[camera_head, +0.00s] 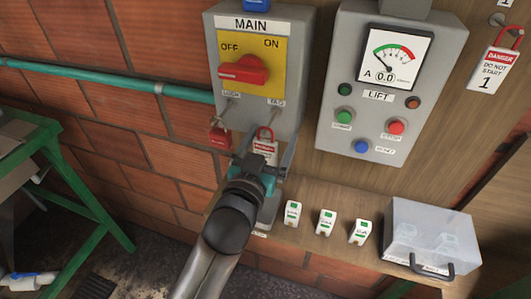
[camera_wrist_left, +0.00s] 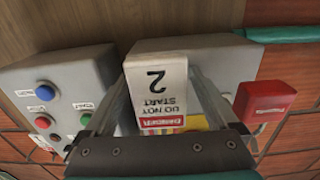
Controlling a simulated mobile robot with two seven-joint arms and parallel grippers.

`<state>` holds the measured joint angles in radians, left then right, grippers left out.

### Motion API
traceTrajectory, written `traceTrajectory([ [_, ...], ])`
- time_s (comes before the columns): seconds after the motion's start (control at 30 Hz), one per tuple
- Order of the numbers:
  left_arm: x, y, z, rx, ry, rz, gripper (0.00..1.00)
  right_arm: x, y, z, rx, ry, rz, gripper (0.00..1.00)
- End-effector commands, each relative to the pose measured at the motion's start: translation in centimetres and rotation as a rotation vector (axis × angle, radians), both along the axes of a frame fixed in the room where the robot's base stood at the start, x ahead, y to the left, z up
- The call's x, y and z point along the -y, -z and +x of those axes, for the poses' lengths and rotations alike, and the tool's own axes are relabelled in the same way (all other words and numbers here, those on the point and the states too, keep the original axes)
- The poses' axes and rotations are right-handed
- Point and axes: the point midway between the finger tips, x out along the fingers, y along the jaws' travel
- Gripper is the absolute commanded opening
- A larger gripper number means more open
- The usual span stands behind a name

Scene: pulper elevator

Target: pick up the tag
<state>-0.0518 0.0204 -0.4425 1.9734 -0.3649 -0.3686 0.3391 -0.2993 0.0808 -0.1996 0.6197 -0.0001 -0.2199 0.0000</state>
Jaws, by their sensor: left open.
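A white tag with a red danger band (camera_head: 264,147) hangs by a red loop below the "TAG" label on the grey MAIN switch box (camera_head: 252,112). In the left wrist view the tag (camera_wrist_left: 157,82) appears upside down and reads "DO NOT START 2". My left gripper (camera_head: 267,158) is open, with one finger on each side of the tag. Its body hides the tag's lower part in the head view. In the left wrist view the fingers (camera_wrist_left: 162,95) stand apart at the tag's sides; I cannot tell whether they touch it. My right gripper is not in view.
A red padlock (camera_head: 220,138) hangs close to the left of the tag. The LIFT panel (camera_head: 388,90) is to the right. Another tag marked 1 (camera_head: 493,70) hangs at far right. Below, a ledge holds several small labelled blocks (camera_head: 326,222) and a clear box (camera_head: 430,232).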

Motion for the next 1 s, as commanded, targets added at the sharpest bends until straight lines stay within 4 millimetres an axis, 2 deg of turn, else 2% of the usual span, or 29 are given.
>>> traceTrajectory([
  [0.1, 0.00, -0.01, -0.02, 0.000, 0.000, 0.000, 0.93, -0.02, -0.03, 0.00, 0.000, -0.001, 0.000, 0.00],
  [0.9, -0.02, 0.02, -0.04, 0.000, 0.000, 0.001, 0.04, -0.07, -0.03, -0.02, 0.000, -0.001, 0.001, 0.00],
  [1.0, -0.02, 0.02, -0.04, 0.000, 0.000, 0.001, 0.04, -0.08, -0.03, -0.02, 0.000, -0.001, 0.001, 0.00],
])
